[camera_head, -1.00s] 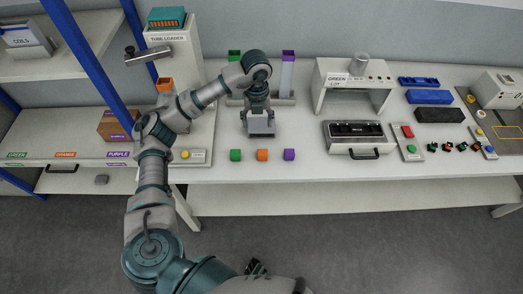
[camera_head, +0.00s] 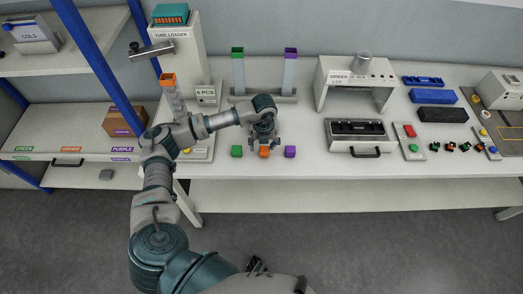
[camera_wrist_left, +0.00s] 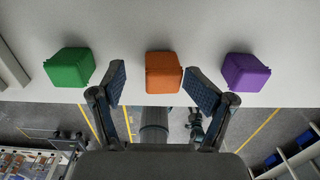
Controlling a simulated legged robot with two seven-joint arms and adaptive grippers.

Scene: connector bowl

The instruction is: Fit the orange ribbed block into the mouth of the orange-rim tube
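The orange ribbed block (camera_head: 265,152) lies near the front edge of the table, between a green and a purple block. It also shows in the left wrist view (camera_wrist_left: 163,72). My left gripper (camera_head: 264,145) is right above and behind it, fingers pointing down. In the wrist view the left gripper (camera_wrist_left: 160,85) has its two fingers spread, with the orange block between and beyond their tips; they look apart from it. The orange-rim tube (camera_head: 169,82) stands at the tube loader, left of my forearm, its lower part partly hidden. My right gripper is not clearly visible.
The green block (camera_head: 237,151) and purple block (camera_head: 290,151) lie close on either side. Behind stand a green-rim tube (camera_head: 237,62) and a purple-rim tube (camera_head: 290,62) in a rack. The tube loader (camera_head: 175,60) rises at left. A black-topped device (camera_head: 357,135) stands to the right.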

